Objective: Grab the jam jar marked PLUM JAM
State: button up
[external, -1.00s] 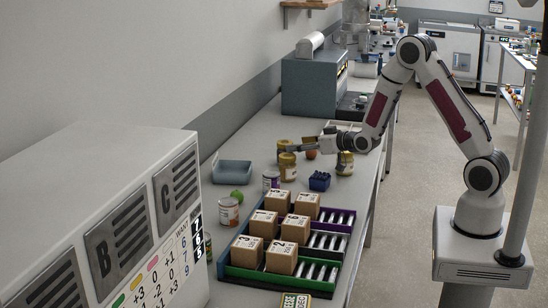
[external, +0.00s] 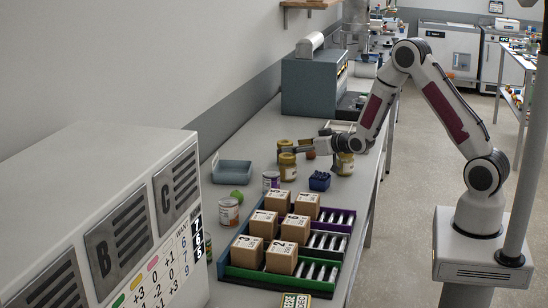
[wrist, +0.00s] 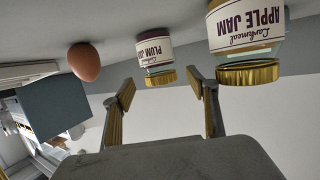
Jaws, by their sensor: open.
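The PLUM JAM jar (wrist: 155,56) has a gold lid and a white label with a dark purple band. It appears upside down in the inverted wrist view, ahead of the gap between my fingers. In the external view it seems to be the farther gold-lidded jar (external: 284,146), its label unreadable there. My gripper (wrist: 162,84) is open and empty, with the jar beyond its fingertips. In the external view my gripper (external: 298,150) is low over the bench, pointing left towards the jars.
A larger APPLE JAM jar (wrist: 245,35) stands close beside the plum jar. A brown egg (wrist: 84,62) is on the other side. Another gold-lidded jar (external: 345,164) stands under my wrist.

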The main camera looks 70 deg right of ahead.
aim_at(291, 144)
dwell(0.3)
jog(key=shift+w+d, duration=0.3)
jog(key=shift+w, duration=0.45)
jog(key=shift+w+d, duration=0.25)
jog(key=shift+w, duration=0.45)
jog(key=shift+x, duration=1.1)
jog(key=c, duration=1.5)
jog(key=shift+r, duration=0.2)
jog(key=shift+r, duration=4.85)
